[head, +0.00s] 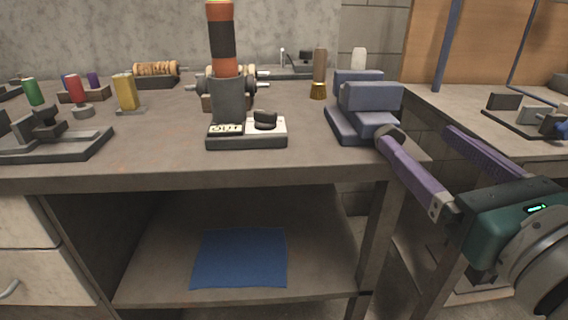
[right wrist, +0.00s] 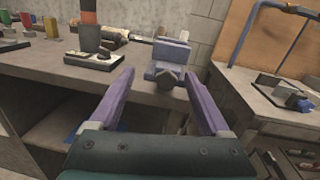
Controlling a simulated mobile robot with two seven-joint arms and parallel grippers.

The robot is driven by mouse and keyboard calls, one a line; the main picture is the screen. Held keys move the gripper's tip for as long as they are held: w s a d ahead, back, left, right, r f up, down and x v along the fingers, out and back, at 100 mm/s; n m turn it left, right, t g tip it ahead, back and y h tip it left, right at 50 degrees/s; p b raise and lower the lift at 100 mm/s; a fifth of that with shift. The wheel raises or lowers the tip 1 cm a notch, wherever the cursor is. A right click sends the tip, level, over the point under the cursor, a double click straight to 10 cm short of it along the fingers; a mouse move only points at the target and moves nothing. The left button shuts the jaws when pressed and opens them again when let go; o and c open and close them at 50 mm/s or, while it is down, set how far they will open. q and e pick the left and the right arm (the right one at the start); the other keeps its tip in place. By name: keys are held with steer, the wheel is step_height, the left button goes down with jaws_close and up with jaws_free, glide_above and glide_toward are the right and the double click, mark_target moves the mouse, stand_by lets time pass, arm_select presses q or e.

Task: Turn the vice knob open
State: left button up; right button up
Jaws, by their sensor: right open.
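The blue-grey vice (head: 372,97) stands at the right front corner of the workbench. Its dark round knob (head: 392,134) faces the front, at the bench edge. In the right wrist view the vice (right wrist: 171,53) is ahead, and the knob (right wrist: 170,77) appears between the fingertips. My right gripper (head: 416,136) has purple fingers spread wide and nothing between them that I can see held. In the head view its left fingertip overlaps the lower part of the knob; I cannot tell whether they touch. My left gripper is not in view.
The workbench (head: 150,165) holds a lamp-like column (head: 223,50) on a small base with a dial (head: 265,121), and several coloured cylinders at left. A blue cloth (head: 240,257) lies on the lower shelf. A second bench (head: 430,100) stands at right, across a gap.

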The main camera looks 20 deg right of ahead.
mark_target(389, 129)
steer(key=w+d+f+m, duration=0.1)
steer(key=w, duration=0.2)
steer(key=w+d+f+m+h, duration=0.1)
steer(key=w+f, duration=0.1)
steer(key=w, duration=0.1)
steer(key=w+d+f+m, duration=0.1)
steer(key=w, duration=0.2)
steer(key=shift+w+d+f+g+h, duration=0.2)
steer(key=shift+w+g+h, duration=0.1)
steer(key=shift+w+h, duration=0.1)
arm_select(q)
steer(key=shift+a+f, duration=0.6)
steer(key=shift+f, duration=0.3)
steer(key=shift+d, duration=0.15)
arm_select(e)
jaws_close()
